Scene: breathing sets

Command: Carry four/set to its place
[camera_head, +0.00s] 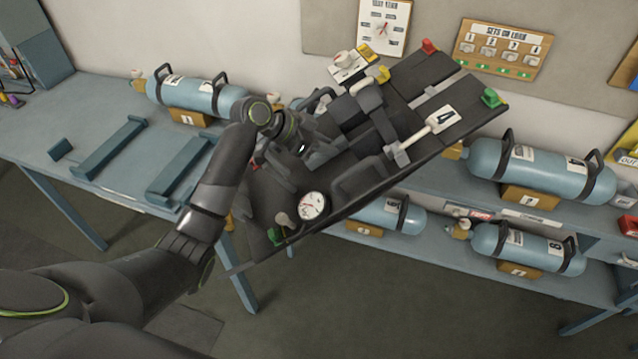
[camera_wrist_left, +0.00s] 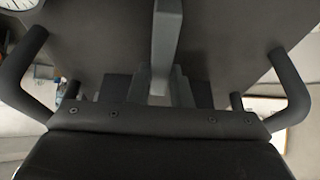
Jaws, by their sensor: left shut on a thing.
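The breathing set (camera_head: 425,90) is a dark backplate with a white tag marked 4, a round white gauge (camera_head: 313,205), a yellow part and red and green corner pieces. My left gripper (camera_head: 305,140) is shut on the set and holds it tilted in the air in front of the bench. In the left wrist view the dark plate (camera_wrist_left: 225,45) fills most of the picture, with a curved handle on each side. The fingertips are largely hidden there. My right gripper is not in view.
A blue-grey bench (camera_head: 60,110) carries a blue cylinder (camera_head: 195,95) and empty cradle bars (camera_head: 110,147) at left. A "sets on loan" board (camera_head: 503,48) hangs on the wall. Floor in front is clear.

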